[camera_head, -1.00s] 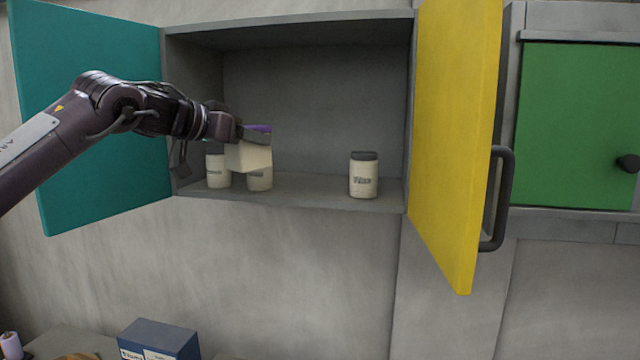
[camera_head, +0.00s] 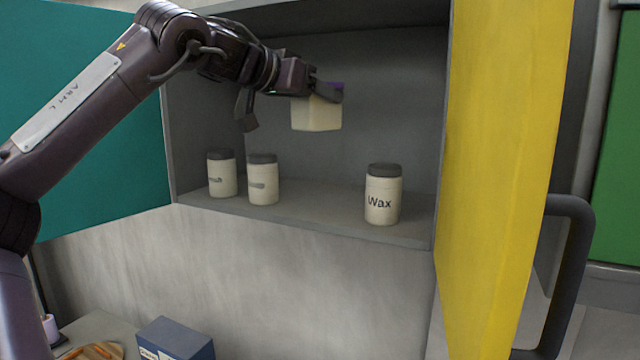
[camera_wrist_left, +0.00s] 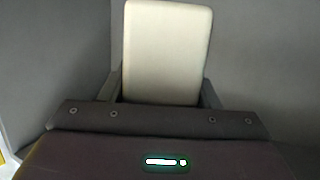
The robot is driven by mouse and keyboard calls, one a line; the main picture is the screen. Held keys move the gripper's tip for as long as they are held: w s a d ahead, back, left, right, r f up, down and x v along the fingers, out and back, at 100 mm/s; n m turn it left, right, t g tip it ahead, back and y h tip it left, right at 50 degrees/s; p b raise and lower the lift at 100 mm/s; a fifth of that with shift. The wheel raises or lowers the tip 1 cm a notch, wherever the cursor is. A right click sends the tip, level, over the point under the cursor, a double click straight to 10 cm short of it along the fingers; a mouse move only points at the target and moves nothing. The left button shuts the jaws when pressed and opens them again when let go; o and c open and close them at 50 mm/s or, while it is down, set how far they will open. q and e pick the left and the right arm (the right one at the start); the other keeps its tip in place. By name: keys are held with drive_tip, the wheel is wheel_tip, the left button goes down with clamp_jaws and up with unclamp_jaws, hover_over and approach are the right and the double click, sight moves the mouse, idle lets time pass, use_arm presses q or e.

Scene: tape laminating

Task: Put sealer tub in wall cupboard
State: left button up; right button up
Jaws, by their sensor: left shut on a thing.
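In the left wrist view the tub (camera_wrist_left: 167,50) stands out pale between the two fingers. The wall cupboard (camera_head: 300,218) is open, with a teal door (camera_head: 80,110) at left and a yellow door (camera_head: 500,150) at right. My right gripper is not in view.
On the cupboard shelf stand two dark-lidded jars at left, (camera_head: 222,178) and (camera_head: 263,182), and a jar marked Wax (camera_head: 383,198) at right. Shelf between them is bare. A blue box (camera_head: 175,340) sits on the counter below.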

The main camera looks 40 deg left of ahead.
use_arm(q)
drive_tip(key=shift+w+f+p, duration=0.2)
drive_tip(key=shift+f+p, duration=0.45)
drive_tip(key=shift+f, duration=6.6)
drive_tip(key=shift+a+f, duration=0.1)
drive_tip(key=shift+f, duration=0.25)
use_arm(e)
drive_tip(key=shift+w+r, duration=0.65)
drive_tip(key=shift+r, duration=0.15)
use_arm(q)
drive_tip(key=o, duration=1.2)
drive_tip(key=shift+f, duration=0.15)
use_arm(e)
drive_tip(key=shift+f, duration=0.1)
